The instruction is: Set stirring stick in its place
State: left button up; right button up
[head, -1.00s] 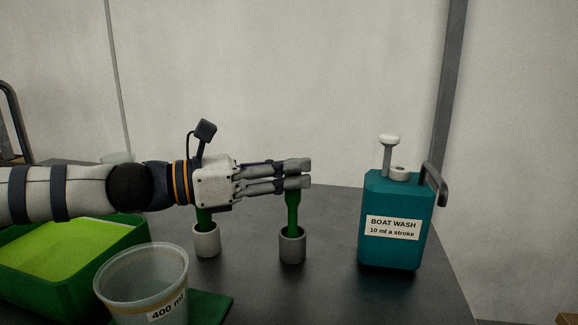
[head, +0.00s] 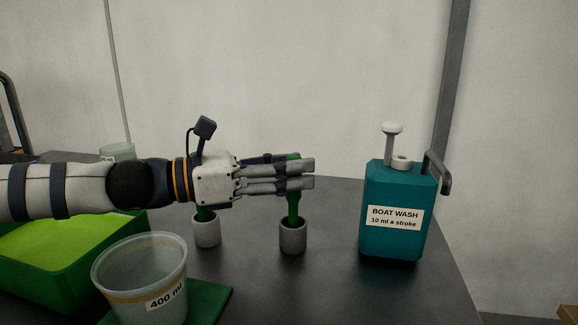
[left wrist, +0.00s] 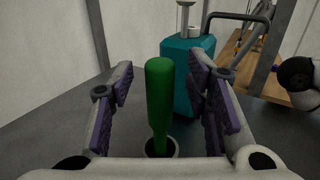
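A green stick (head: 293,205) stands upright in a grey cup (head: 292,238) on the dark table. It also shows in the left wrist view (left wrist: 160,95), thicker at its top. My left gripper (head: 300,175) is level around its upper part. In the left wrist view the two purple-padded fingers (left wrist: 165,98) are spread, with the stick between them and a gap on each side.
A teal boat wash bottle (head: 393,190) with a pump and handle stands to the right. A clear 400 ml beaker (head: 135,275) is at the front left, by a green mat (head: 212,305) and a green tray (head: 125,240). The table between grey cup and bottle is clear.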

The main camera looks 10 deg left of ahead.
pick_arm(q)
jog(key=shift+a, duration=0.1)
jog(key=v, duration=0.7)
jog(key=shift+s, duration=0.15)
jog(key=shift+a, duration=0.1)
